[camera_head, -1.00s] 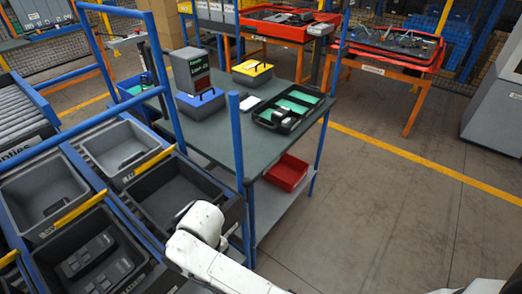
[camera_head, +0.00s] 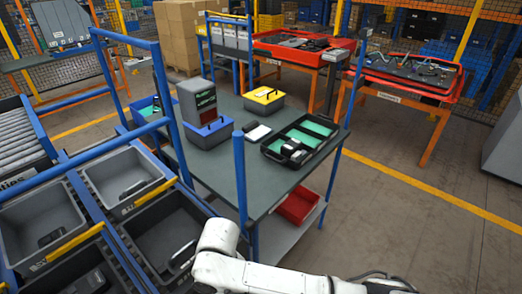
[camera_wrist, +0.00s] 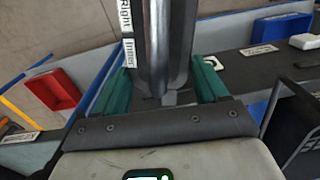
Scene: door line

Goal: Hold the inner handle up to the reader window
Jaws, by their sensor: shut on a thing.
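My gripper (camera_wrist: 162,90) shows in the wrist view with teal fingers on both sides of a dark grey inner handle (camera_wrist: 171,35). It is shut on the handle, which extends away from the fingers. White labels on the handle read "Right" and "Inner". In the head view my white arm is at the bottom, and the gripper and handle cannot be made out. A grey upright box with a dark window (camera_head: 205,101) stands on the dark table (camera_head: 235,172), behind a blue box. The window carries small green lettering and appears to be the reader.
A black tray with green inserts (camera_head: 304,139), a yellow-lidded box (camera_head: 264,100) and a small white item (camera_head: 257,133) are on the table. Blue posts (camera_head: 240,180) rise at its corners. Grey bins (camera_head: 45,218) fill the left. A red bin (camera_head: 298,205) sits on the lower shelf.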

